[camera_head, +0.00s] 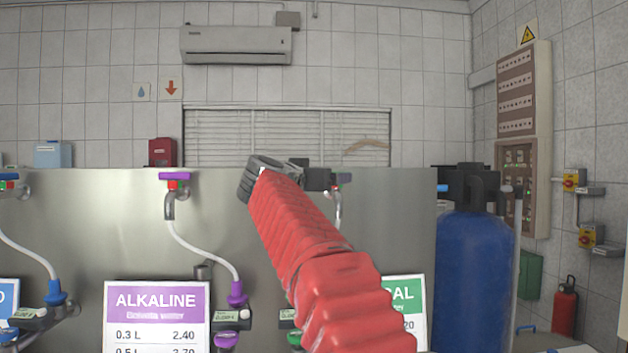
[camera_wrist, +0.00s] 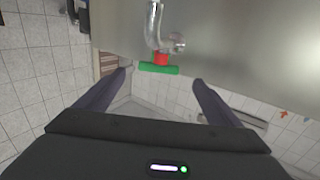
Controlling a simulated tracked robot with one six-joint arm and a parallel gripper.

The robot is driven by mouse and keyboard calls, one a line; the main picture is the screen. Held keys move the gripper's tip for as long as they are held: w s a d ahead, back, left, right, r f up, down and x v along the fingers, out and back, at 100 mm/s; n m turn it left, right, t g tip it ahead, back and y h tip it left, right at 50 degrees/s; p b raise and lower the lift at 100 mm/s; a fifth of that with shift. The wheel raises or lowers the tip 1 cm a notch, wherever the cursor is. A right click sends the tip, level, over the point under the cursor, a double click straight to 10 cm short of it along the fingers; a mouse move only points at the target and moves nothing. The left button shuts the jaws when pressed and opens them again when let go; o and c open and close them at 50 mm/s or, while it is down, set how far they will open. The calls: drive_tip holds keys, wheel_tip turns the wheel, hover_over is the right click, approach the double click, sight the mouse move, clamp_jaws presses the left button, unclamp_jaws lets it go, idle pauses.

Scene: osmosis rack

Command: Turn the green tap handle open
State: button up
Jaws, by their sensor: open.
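The green tap handle (camera_wrist: 159,69) shows in the wrist view as a short bar on a red collar (camera_wrist: 161,58). A chrome tap body (camera_wrist: 154,30) joins it to the steel panel. My gripper (camera_wrist: 161,78) is open, its two dark fingers spread to the left and right of the handle with clear gaps on both sides. I see no contact with the handle. In the head view my red arm reaches up to the panel. My gripper end hides most of this tap there.
A purple-handled tap (camera_head: 174,177) with a white hose stands left on the steel panel (camera_head: 100,220). An ALKALINE sign (camera_head: 157,315) is below it. A partly hidden green sign (camera_head: 404,300) is right of my arm. A blue tank (camera_head: 475,270) stands farther right.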

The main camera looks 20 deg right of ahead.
drive_tip(key=shift+v, duration=2.15)
